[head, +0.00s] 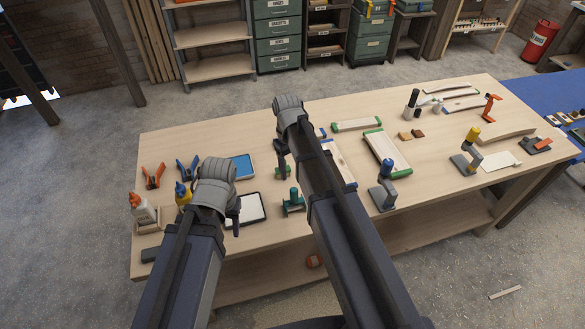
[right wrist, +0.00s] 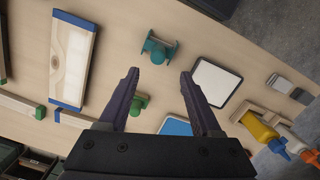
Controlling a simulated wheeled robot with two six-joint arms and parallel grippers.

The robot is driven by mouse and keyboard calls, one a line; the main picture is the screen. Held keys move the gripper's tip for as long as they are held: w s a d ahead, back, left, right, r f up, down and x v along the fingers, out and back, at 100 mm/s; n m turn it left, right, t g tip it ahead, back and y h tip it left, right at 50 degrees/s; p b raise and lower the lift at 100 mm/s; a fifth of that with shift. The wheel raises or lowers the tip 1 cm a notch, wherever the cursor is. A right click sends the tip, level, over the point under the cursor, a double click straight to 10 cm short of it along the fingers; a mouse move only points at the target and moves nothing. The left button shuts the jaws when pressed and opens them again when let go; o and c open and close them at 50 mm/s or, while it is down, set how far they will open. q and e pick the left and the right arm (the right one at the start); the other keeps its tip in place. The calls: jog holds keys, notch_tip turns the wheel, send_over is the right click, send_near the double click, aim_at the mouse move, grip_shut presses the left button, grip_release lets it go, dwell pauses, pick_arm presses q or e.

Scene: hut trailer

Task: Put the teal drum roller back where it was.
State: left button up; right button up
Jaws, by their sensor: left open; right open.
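The teal drum roller (head: 292,202) sits on the workbench (head: 225,256) near its front edge, between my two arms in the head view. In the right wrist view the teal drum roller (right wrist: 158,47) lies just beyond my open right gripper (right wrist: 160,74), whose jaws are empty. A similar green tool (right wrist: 138,103) is by the left finger there; it also shows in the head view (head: 283,172). In the head view my right gripper (head: 281,148) is above the bench. My left gripper (head: 233,212) is open over the white-topped pad, partly hidden by its wrist.
A dark-rimmed white pad (right wrist: 215,83) and a blue pad (head: 241,166) lie near the roller. Glue bottles (head: 144,209) and clamps (head: 153,177) stand at the left. A blue-ended board (right wrist: 73,58) lies beside the roller. Several boards and tools occupy the right side.

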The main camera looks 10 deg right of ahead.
jog(key=s+a, duration=0.5)
jog(key=s, duration=0.3)
jog(key=s+a+t, duration=0.1)
jog(key=s+a, duration=0.4)
jog(key=s, duration=0.3)
jog(key=shift+h, duration=0.4)
